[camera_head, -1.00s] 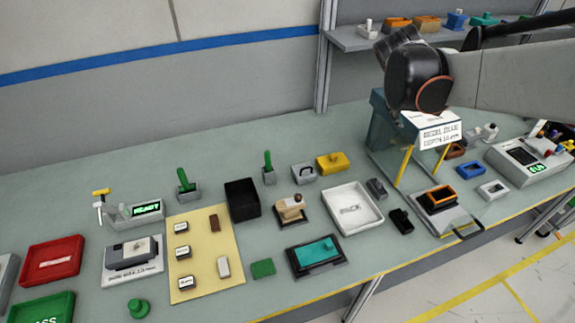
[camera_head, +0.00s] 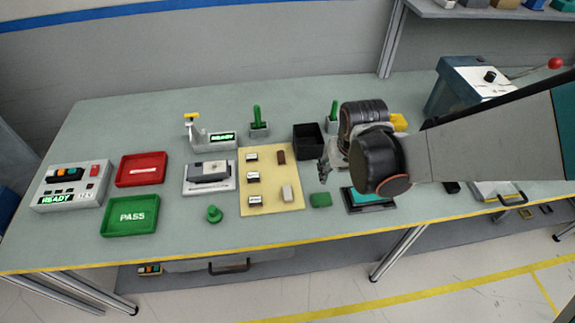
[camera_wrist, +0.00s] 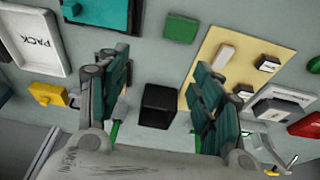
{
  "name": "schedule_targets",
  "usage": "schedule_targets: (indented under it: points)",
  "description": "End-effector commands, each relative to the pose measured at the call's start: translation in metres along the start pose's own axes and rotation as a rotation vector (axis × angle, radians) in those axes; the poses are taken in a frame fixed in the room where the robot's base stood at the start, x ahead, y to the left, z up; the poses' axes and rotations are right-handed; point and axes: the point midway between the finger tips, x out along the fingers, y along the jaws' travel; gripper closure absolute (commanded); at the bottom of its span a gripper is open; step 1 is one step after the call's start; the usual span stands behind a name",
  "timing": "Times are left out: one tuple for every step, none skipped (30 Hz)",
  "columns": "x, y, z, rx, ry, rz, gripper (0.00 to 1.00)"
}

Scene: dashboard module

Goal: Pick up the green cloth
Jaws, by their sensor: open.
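The green cloth (camera_head: 320,200) is a small, flat green pad on the grey-green table, just right of the yellow mat. It also shows at the top of the wrist view (camera_wrist: 181,27), beyond my fingers. My gripper (camera_head: 324,171) is above the table, between the black bin and the teal-topped fixture, apart from the cloth. In the wrist view my gripper (camera_wrist: 160,88) has its two teal-padded fingers wide apart with nothing between them. My arm partly hides the fixture in the head view.
The black open bin (camera_head: 308,141) stands behind the cloth. The teal-topped fixture (camera_head: 371,209) lies right of it. The yellow mat (camera_head: 270,205) holds several small parts. A green knob (camera_head: 214,214) stands left of the mat. The table's front edge is close to the cloth.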

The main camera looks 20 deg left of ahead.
Motion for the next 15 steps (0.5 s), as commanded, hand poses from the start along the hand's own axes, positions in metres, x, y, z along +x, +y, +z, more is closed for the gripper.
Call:
schedule_targets:
  points:
    - [-0.004,-0.02,0.012,-0.025,-0.004,-0.021,0.4]
    - [-0.002,-0.023,0.014,-0.025,-0.007,-0.029,0.4]
    - [0.001,-0.026,0.015,-0.025,-0.009,-0.034,0.4]
    - [0.004,-0.027,0.016,-0.025,-0.009,-0.036,0.4]
    - [0.007,-0.028,0.017,-0.026,-0.01,-0.037,0.4]
    - [0.013,-0.028,0.017,-0.026,-0.01,-0.038,0.4]
    - [0.018,-0.028,0.017,-0.026,-0.01,-0.037,0.4]
    - [0.023,-0.028,0.017,-0.026,-0.01,-0.037,0.4]
    - [0.03,-0.029,0.017,-0.026,-0.009,-0.037,0.4]
    - [0.036,-0.029,0.018,-0.026,-0.009,-0.037,0.4]
    - [0.041,-0.029,0.018,-0.027,-0.009,-0.037,0.4]
    - [0.048,-0.029,0.018,-0.027,-0.009,-0.037,0.4]
    - [0.053,-0.029,0.018,-0.027,-0.009,-0.037,0.4]
    - [0.058,-0.029,0.018,-0.027,-0.009,-0.037,0.4]
    - [0.064,-0.029,0.018,-0.026,-0.009,-0.036,0.4]
